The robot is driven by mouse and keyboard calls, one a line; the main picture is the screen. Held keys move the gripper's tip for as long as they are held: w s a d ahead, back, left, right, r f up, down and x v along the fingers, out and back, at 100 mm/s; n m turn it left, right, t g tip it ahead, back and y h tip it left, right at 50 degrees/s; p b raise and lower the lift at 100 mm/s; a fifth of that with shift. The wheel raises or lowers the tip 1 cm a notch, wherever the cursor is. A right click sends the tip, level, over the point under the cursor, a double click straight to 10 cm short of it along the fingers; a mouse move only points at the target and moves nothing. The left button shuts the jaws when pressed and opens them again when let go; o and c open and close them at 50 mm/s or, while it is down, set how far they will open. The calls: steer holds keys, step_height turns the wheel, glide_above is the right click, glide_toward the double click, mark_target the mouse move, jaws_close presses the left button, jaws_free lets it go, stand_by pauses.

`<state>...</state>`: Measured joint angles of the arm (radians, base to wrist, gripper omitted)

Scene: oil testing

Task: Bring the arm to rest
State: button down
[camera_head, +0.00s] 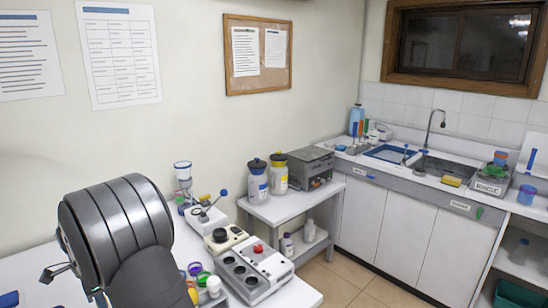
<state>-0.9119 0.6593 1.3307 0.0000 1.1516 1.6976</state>
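A large dark grey ribbed arm link of mine fills the lower left of the head view and hides part of the white bench (305,294) behind it. I cannot make out my gripper or its fingertips in this view, so whether it holds anything does not show.
Beside the arm stand a grey device with a red knob (258,248), a smaller white device (225,240) and several coloured-lidded containers (205,280). Two bottles (257,184) (279,174) and a grey box (309,167) stand on a side table (293,211). A sink counter (412,168) lies right. The floor (345,284) between is clear.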

step_height(320, 180, up, 6)
steer(key=f, duration=0.1)
step_height(320, 180, down, 8)
steer(key=shift+r, duration=0.2)
steer(key=s+d, duration=0.6)
steer(key=shift+s+d+r, duration=0.15)
steer(key=shift+s+d, duration=0.1)
